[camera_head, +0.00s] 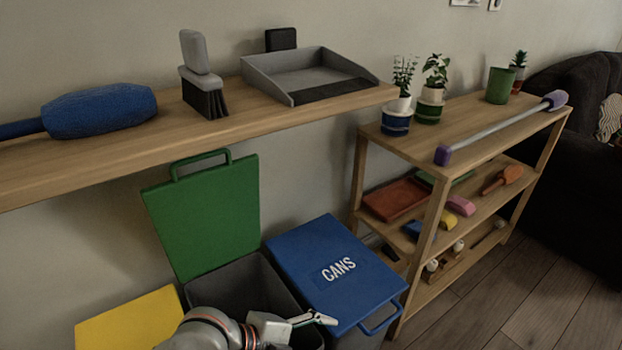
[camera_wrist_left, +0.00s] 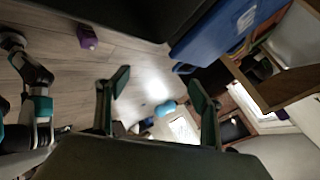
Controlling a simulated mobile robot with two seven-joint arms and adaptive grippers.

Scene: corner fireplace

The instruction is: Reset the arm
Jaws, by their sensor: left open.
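My left arm comes in at the bottom of the head view, with my left gripper (camera_head: 322,318) in front of the open bin and beside the blue-lidded bin. In the left wrist view its two fingers (camera_wrist_left: 160,92) are spread apart with nothing between them. Part of another arm of mine shows at the left of that view; I cannot make out a gripper on it.
The grey bin (camera_head: 240,284) has its green lid (camera_head: 205,215) raised. The blue "CANS" lid (camera_head: 315,250) is closed; a yellow lid (camera_head: 130,318) is at left. The wall shelf (camera_head: 250,118) and wooden rack (camera_head: 400,150) hold objects. Floor (camera_head: 530,310) is clear at right.

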